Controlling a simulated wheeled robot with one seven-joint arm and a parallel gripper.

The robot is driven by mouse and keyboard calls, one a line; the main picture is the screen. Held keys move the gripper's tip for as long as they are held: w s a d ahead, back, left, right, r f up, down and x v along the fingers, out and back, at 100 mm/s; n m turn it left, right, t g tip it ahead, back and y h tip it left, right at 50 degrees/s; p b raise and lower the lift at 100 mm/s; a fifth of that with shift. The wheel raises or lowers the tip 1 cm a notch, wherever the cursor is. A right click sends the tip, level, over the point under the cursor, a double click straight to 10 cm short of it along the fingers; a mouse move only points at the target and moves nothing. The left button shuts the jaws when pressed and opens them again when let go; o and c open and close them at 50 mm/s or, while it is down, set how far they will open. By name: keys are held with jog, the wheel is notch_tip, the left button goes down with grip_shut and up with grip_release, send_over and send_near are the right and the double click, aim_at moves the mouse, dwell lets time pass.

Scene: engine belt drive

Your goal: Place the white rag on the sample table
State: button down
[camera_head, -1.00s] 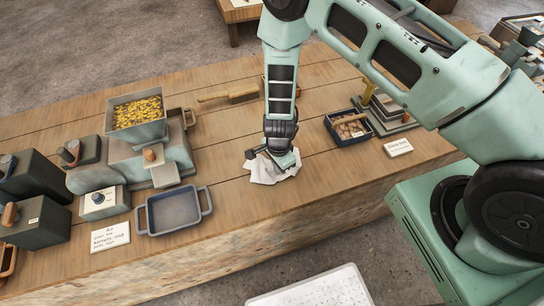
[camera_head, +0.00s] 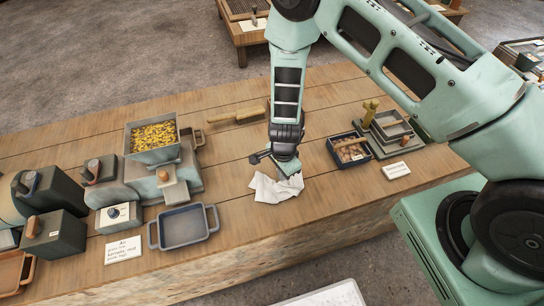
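The white rag (camera_head: 277,188) lies crumpled on the long wooden table (camera_head: 330,195), near its middle. My gripper (camera_head: 272,164) is just above the rag's far edge. Its fingers look spread apart, one out to the left and one at the right over the cloth. I see no cloth clamped between them. The right finger overlaps the rag in the picture, and I cannot tell whether it touches. No label I can read marks which table is the sample table.
A blue-grey tray (camera_head: 183,227) and a hopper of yellow grains (camera_head: 153,137) stand to the left. A wooden-handled brush (camera_head: 237,116) lies behind. A dark box of brown pieces (camera_head: 349,149) stands right. A smaller table (camera_head: 240,30) is at the back. Bare wood surrounds the rag.

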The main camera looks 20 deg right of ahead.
jog(key=shift+f, duration=0.1)
jog(key=s+a+r+n+y+b, duration=0.1)
jog(key=s+a+r+n+b, duration=0.3)
jog(key=r, duration=0.5)
jog(key=s+a+r+n+y+b, duration=0.2)
jog(key=a+r+n+b, duration=0.1)
jog(key=a+r+n, duration=0.4)
jog(key=s+d+r+n+h+b, duration=0.1)
jog(key=s+d+r+n+b, duration=0.1)
jog(key=s+d+r+n, duration=0.2)
jog(key=s+d+r+n+h+b, duration=0.1)
jog(key=s+d+r+n+b, duration=0.2)
jog(key=s+r+n, duration=0.3)
jog(key=s+d+n, duration=0.1)
jog(key=s, duration=0.4)
jog(key=shift+d, duration=0.2)
